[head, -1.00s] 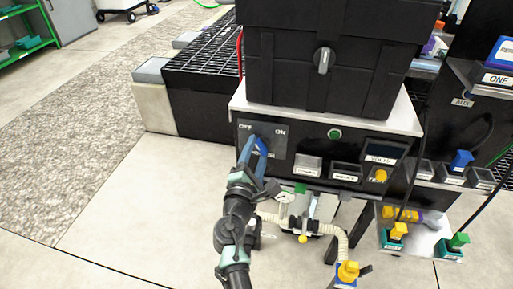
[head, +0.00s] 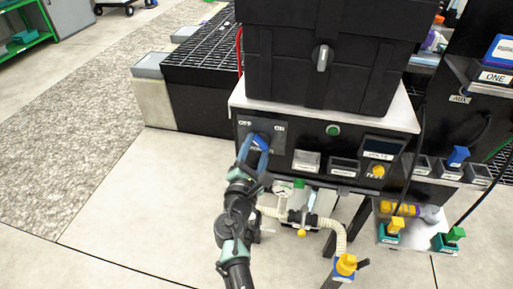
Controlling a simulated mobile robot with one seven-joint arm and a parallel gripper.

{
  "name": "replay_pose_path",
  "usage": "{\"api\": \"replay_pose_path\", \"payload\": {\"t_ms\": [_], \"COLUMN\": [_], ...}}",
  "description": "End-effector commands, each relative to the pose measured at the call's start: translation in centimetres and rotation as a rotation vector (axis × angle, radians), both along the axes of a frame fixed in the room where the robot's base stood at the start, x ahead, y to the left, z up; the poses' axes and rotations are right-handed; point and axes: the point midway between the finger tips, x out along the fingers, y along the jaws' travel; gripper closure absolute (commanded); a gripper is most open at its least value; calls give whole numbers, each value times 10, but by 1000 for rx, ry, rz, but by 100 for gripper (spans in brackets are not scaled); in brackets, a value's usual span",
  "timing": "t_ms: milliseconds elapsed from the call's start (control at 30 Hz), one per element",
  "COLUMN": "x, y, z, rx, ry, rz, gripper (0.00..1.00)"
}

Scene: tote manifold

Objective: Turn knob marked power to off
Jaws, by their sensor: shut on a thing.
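The power knob's plate (head: 280,137), lettered OFF at the left and ON at the right, is on the left of the black front panel (head: 348,145). My gripper (head: 259,138) has its blue fingers at this plate, shut on the knob. The fingers cover the knob almost wholly, so I cannot tell which way it points. The wrist slants up to the panel from below.
A large black case (head: 330,65) with a grey latch knob stands on the white top above the panel. A green button (head: 333,130) and a yellow test button (head: 378,171) are to the right. Hoses and a gauge hang below. The floor at left is clear.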

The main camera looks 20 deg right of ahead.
Motion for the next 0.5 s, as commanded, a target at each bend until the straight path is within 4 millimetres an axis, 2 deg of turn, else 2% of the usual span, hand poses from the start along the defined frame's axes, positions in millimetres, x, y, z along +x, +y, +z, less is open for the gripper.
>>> {"api": "replay_pose_path", "payload": {"t_ms": [33, 200, 500], "x": [0, 0, -1], "y": [0, 0, 1], "z": [-2, -1, 0], "rx": [-4, -3, -1], "ry": [5, 3, 1], "rz": [0, 0, 0], "gripper": [41, 12, 12]}}
